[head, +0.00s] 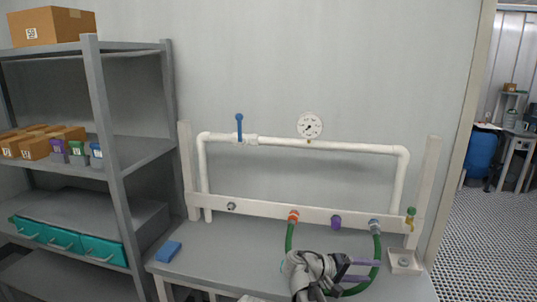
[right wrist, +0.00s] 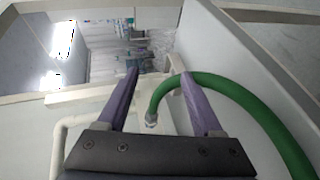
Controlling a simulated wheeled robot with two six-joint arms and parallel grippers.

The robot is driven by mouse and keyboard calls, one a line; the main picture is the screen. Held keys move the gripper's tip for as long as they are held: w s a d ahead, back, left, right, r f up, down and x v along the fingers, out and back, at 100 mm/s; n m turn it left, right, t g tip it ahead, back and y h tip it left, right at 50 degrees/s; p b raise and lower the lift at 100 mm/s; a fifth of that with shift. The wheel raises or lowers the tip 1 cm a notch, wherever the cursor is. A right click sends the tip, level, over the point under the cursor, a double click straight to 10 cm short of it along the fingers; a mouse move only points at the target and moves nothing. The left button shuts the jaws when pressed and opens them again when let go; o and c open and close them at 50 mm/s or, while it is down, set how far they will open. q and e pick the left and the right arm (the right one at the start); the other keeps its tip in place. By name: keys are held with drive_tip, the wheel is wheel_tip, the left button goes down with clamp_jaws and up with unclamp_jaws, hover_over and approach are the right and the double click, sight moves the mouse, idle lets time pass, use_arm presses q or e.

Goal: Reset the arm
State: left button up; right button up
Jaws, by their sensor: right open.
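My right gripper (head: 377,270) is over the bench, its two purple fingers apart with nothing between them. It also shows in the right wrist view (right wrist: 160,76). A green hose (head: 377,248) hangs in a loop from the board, one end at a red-collared port (head: 293,216) and the other at a grey-blue port (head: 375,226). My right arm hides part of the loop. In the right wrist view the hose (right wrist: 235,88) curves up from a metal fitting and passes behind the right-hand finger; I cannot tell whether it touches. My left gripper is not in view.
A white pipe with a blue-handled valve (head: 239,126) and a gauge (head: 310,125) runs above the board. A purple cap (head: 336,222) sits between the hose ports. A blue block (head: 168,251) lies on the bench's left. Shelving (head: 107,130) stands left. The bench's left middle is clear.

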drive_tip(key=s+a+f+n+g+y+p, duration=0.1)
drive_tip(key=s+a+f+y+p, duration=0.1)
drive_tip(key=s+a+f+y, duration=0.3)
drive_tip(key=s+a+f+n+g+y+p, duration=0.1)
drive_tip(key=s+a+f+y, duration=0.5)
drive_tip(key=s+a, duration=0.7)
drive_tip(key=a+n+y+p, duration=0.1)
drive_tip(key=a+y, duration=0.1)
drive_tip(key=a, duration=0.1)
drive_tip(key=shift+a+f+g, duration=0.25)
drive_tip(key=shift+a+g, duration=0.1)
drive_tip(key=shift+g, duration=0.05)
